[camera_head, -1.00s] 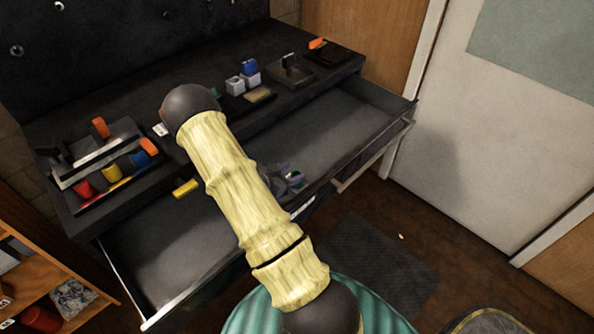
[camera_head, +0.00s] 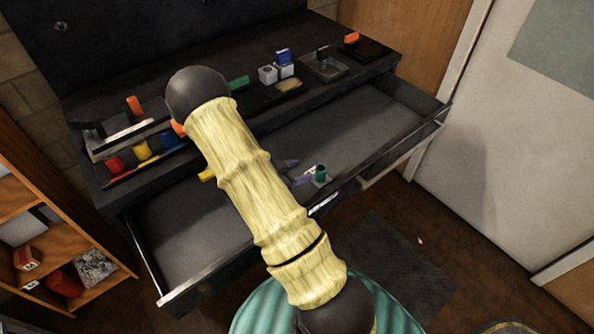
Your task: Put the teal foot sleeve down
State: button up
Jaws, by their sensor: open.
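The teal foot sleeve (camera_head: 320,172) is a small upright cylinder on a small pale pad at the front of the open drawer (camera_head: 353,128), near its front edge. My gripper (camera_head: 298,173) shows as small grey-purple parts just left of the sleeve, partly hidden behind my pale yellow arm. The jaws are open, and the sleeve stands apart from them as far as I can see. Fine detail at the fingertips is too small to tell.
The dark bench top (camera_head: 215,62) carries a rack with red, yellow and blue sleeves (camera_head: 142,150), white blocks (camera_head: 268,74), a green piece (camera_head: 238,82) and dark trays (camera_head: 323,65). The drawer's right part is bare. A wooden shelf (camera_head: 60,235) stands at left.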

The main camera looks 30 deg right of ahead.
jog(key=shift+w, duration=0.1)
jog(key=w+a+r+n+t+y, duration=0.25)
jog(key=a+r+n+y, duration=0.2)
jog(key=a, duration=0.25)
jog(key=w+a+r+n+t+y, duration=0.2)
jog(key=a+r+n+t+y, duration=0.15)
jog(key=a+y, duration=0.3)
jog(key=s+a+r+n+g+y, duration=0.1)
jog(key=s+a+r+n+g, duration=0.1)
jog(key=s, duration=0.5)
jog(key=s+a+r+n+g+y, duration=0.1)
jog(key=s+a+r+n+g, duration=0.1)
jog(key=s+a+r+n, duration=0.2)
jog(key=s+n, duration=0.3)
jog(key=s, duration=0.1)
jog(key=shift+s+r+y, duration=0.15)
jog(key=shift+r+y, duration=0.1)
jog(key=shift+y, duration=0.05)
jog(key=shift+a, duration=0.1)
